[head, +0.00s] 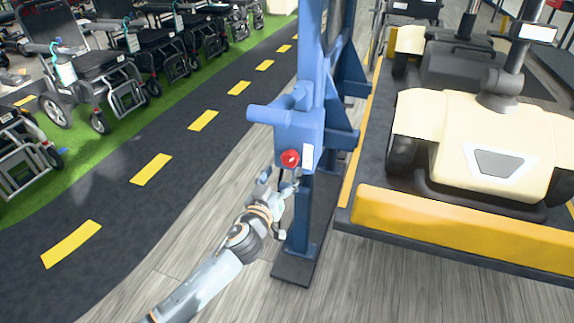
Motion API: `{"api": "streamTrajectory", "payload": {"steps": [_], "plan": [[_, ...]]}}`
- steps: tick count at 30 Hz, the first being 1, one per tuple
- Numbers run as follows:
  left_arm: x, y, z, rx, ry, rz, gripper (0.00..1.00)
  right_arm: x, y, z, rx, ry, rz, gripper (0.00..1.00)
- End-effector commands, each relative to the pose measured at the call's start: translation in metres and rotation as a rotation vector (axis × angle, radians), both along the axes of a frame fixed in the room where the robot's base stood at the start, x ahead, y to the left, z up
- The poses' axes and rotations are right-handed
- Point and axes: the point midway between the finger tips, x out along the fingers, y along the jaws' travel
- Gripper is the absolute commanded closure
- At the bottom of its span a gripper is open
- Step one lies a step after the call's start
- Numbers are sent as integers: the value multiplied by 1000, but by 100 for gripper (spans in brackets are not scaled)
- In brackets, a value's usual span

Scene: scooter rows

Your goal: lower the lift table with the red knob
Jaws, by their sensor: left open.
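The red knob (290,158) sits on the front of a blue control box on the blue lift column (313,75). The lift table (465,231) is a dark platform with a yellow front edge, to the right of the column. A cream scooter (490,140) stands on it. My left gripper (277,181) is open just below the knob, apart from it as far as I can tell, close to the column's lower post. My right gripper is not in view.
Wheelchairs (85,75) stand in rows on green turf at the left. A dark path with yellow dashes (152,169) runs beside them. Wood-look floor (200,220) between path and column is clear. A blue horizontal handle (265,114) juts left above the knob.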

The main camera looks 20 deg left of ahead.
Motion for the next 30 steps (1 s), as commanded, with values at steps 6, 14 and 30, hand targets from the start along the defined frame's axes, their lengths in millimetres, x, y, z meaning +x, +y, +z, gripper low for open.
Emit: {"api": "streamTrajectory", "payload": {"steps": [6, 14, 30], "plan": [[33, -1, -1, 1, 0, 0, 33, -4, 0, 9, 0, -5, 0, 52], [44, -2, 0, 0, 1, 0, 33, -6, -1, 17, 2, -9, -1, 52], [44, -2, 0, 0, 1, 0, 88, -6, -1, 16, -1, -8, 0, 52]]}}
